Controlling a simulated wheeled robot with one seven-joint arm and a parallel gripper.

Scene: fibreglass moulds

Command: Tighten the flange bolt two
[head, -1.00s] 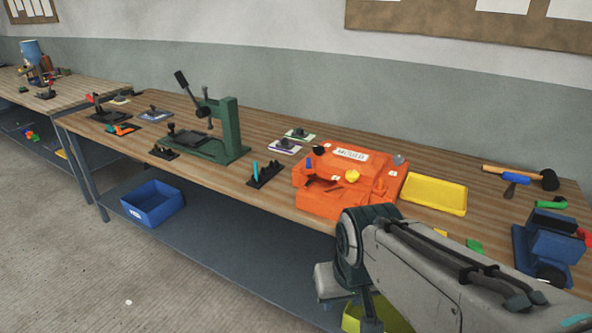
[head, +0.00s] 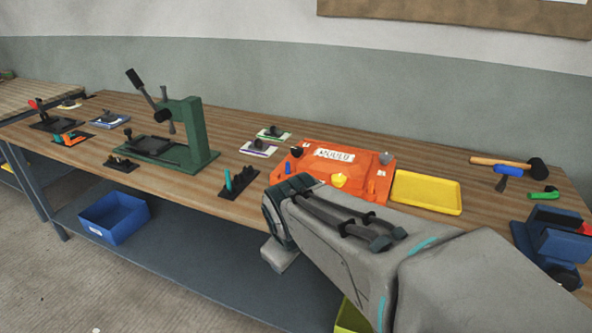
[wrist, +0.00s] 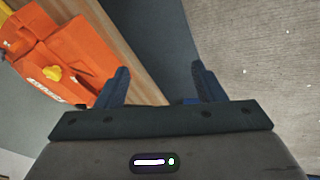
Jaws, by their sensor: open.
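The orange mould (head: 371,176) with a white label sits on the wooden bench. My arm hides its front in the head view. It carries a yellow knob (head: 339,181), a grey knob (head: 386,158), a black knob (head: 297,151) and a small blue piece (head: 288,167). I cannot tell which is flange bolt two. In the wrist view my gripper (wrist: 162,86) is open and empty, with blue fingers apart near the bench's front edge. The mould (wrist: 72,58) and its yellow knob (wrist: 53,74) lie to its upper left, clear of the fingers.
A yellow tray (head: 426,193) lies right of the mould. A teal-pegged black holder (head: 238,184) and a green press (head: 197,140) stand to its left. A hammer (head: 505,163) and a blue vise-like block (head: 550,235) are at the right. A blue bin (head: 113,217) sits on the lower shelf.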

